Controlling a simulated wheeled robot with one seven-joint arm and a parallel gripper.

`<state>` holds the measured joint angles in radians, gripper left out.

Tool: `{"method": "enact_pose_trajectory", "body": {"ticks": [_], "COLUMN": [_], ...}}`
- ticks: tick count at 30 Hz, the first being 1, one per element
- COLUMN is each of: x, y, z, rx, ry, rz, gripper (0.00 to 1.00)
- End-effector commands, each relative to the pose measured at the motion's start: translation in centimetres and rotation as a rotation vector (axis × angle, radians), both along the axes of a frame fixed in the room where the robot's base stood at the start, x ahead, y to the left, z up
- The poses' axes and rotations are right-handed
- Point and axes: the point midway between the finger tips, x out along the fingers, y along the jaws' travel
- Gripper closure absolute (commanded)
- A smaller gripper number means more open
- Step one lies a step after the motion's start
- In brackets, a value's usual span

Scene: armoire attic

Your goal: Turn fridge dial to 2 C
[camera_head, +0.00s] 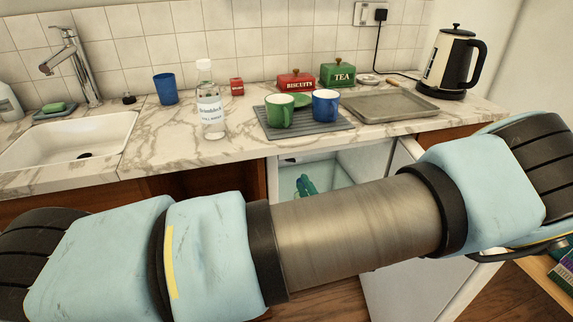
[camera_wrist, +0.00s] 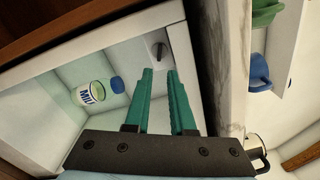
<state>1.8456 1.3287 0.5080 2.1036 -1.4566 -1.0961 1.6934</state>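The fridge (camera_head: 345,165) stands under the counter, and its door (camera_head: 405,285) is open to the right. In the wrist view, the small dark dial (camera_wrist: 159,50) sits on the pale fridge wall. Its setting is too small to read. My gripper (camera_wrist: 160,72) has its two teal fingers apart with nothing between them. Its tips point at the dial and appear just short of it in the picture; I cannot tell whether they touch. In the head view, the teal fingers show inside the fridge opening, and my arm hides much of the fridge.
A milk container (camera_wrist: 88,96) with a blue cap stands inside the fridge, left of my fingers. The marble counter (camera_head: 170,150) above carries a clear bottle (camera_head: 210,110), mugs on a mat, a tray (camera_head: 390,106) and a kettle (camera_head: 450,65).

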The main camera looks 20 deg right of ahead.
Motion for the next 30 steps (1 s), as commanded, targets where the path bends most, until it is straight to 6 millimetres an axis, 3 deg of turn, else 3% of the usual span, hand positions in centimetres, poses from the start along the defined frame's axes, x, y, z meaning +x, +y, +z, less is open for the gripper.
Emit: {"method": "enact_pose_trajectory", "body": {"ticks": [15,21,30], "x": [8.6,10.0,10.2], "y": [-0.9,-1.1,-1.2], "z": [0.1,0.0,0.0], "rx": [-0.003,-0.002,-0.002], "ry": [0.004,0.005,0.005], "rz": [0.002,0.002,0.002], "gripper": [0.78,0.78,0.78]}}
